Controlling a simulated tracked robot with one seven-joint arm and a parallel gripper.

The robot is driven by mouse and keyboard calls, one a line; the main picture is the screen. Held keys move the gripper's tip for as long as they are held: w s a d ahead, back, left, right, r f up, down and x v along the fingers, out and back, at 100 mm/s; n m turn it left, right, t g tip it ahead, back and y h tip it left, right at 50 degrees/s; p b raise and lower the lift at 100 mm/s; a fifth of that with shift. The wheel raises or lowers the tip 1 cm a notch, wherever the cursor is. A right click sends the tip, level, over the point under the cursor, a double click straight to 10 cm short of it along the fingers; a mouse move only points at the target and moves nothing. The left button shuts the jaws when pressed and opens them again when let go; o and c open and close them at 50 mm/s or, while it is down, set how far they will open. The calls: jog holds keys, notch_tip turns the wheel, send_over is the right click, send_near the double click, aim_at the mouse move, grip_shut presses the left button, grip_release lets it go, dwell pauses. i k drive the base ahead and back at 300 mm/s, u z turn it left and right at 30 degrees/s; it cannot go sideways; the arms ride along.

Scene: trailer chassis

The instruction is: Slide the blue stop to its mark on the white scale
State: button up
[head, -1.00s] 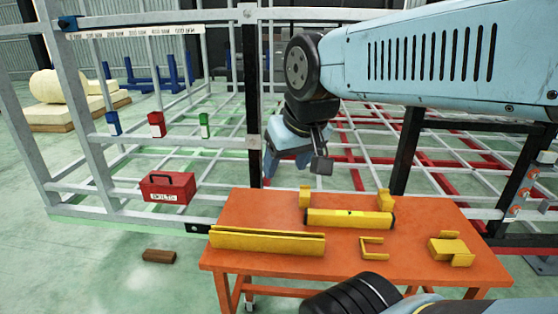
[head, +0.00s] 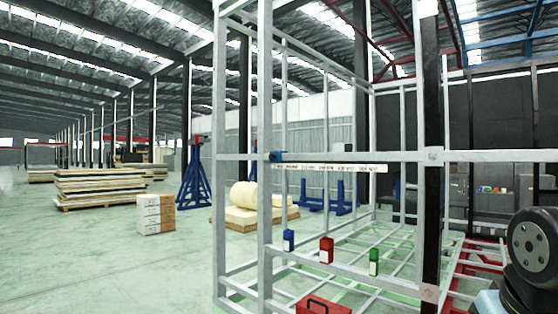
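The blue stop (head: 277,156) sits on the upper grey rail of the frame, at the left end of the white scale (head: 330,168). The scale is a thin white strip with small dark marks along the rail. The marks are too small to read. My gripper is out of view; only a dark wrist joint of my arm shows at the lower right edge, well to the right of the stop and lower in the picture.
Blue (head: 289,240), red (head: 326,250) and green (head: 374,262) boxes hang on the lower rail. A red toolbox (head: 322,306) shows at the bottom edge. A thick upright post (head: 264,120) stands just left of the stop. Open floor lies to the left.

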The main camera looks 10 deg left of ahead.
aim_at(277, 156)
jog(key=z, duration=0.05)
jog(key=k, duration=0.65)
jog(key=u, duration=0.4)
jog(key=i, duration=0.65)
jog(key=u, duration=1)
jog(key=i, duration=2.15)
jog(key=z, duration=0.75)
jog(key=i, duration=0.3)
jog(key=z, duration=0.35)
jog(key=k, duration=0.9)
jog(key=z, duration=0.1)
